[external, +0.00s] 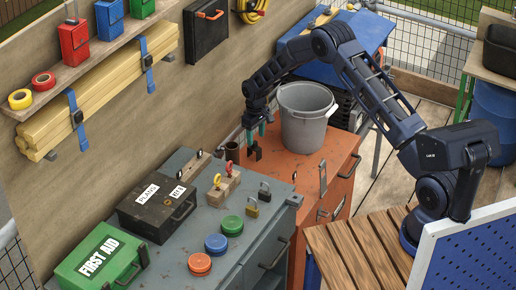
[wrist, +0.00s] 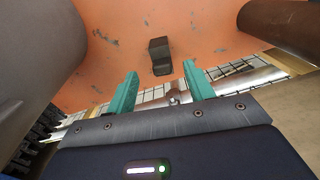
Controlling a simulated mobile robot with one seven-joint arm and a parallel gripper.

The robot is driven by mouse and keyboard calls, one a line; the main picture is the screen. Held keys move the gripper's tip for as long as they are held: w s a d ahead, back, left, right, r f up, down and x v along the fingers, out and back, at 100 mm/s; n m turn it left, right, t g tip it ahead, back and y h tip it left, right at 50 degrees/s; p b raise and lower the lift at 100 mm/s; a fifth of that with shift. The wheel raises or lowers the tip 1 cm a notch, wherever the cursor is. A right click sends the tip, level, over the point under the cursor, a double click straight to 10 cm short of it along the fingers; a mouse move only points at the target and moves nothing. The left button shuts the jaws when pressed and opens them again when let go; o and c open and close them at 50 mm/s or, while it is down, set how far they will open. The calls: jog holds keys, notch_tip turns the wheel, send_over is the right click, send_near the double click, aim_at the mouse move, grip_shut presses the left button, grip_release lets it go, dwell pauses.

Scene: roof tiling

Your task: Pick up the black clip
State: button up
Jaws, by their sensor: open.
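A small black clip (external: 254,153) stands on the orange cabinet top (external: 283,165), left of the grey bucket. In the wrist view, the clip (wrist: 160,55) is just beyond the fingertips, roughly centred between them. My gripper (external: 257,134) is above the clip, pointing down, with its teal fingers apart. The wrist view shows the gripper (wrist: 160,70) open, with nothing between its fingers.
A grey bucket (external: 304,118) stands close to the right of my gripper. The grey cabinet in front holds a black case (external: 157,209), padlocks (external: 251,208) and coloured round tins (external: 232,225).

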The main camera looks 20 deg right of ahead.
aim_at(254, 147)
jog(key=shift+w+a+f, duration=0.1)
jog(key=shift+a+f, duration=0.05)
jog(key=shift+f, duration=1.4)
jog(key=shift+w+a+f, duration=0.1)
jog(key=shift+f, duration=1.4)
jog(key=c, duration=1.1)
